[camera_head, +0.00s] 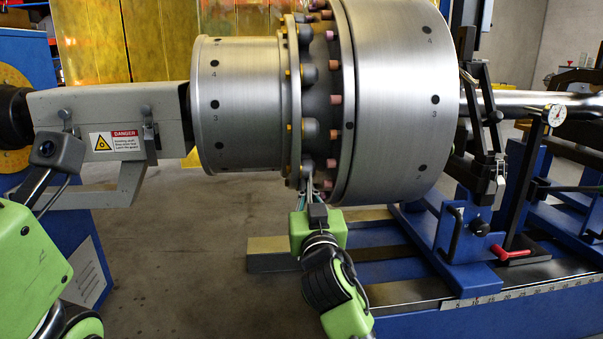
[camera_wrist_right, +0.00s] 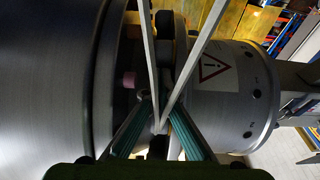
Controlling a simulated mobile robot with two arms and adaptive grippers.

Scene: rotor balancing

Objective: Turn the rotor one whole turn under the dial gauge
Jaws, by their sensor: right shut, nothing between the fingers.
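The rotor is a large brushed-metal body lying level, with a wide drum (camera_head: 400,100) and a narrower drum (camera_head: 238,105). Both drums carry dark holes and the numbers 3 and 4. Between them is a flange ringed with pinkish and grey bolt-like pieces. The dial gauge (camera_head: 556,115) is a small white dial on a dark stand right of the rotor; its reading is too small to make out. My right gripper (camera_head: 309,184) is shut and empty at the flange's lower edge; contact is unclear. The right wrist view shows its fingers (camera_wrist_right: 158,118) close by the flange. My left gripper is out of view.
A grey guard with a danger label (camera_head: 115,140) stands left of the narrow drum. A blue machine bed (camera_head: 415,320) with a scale runs below. A red-handled lever (camera_head: 512,252) sits at right. The floor left of the bed is clear.

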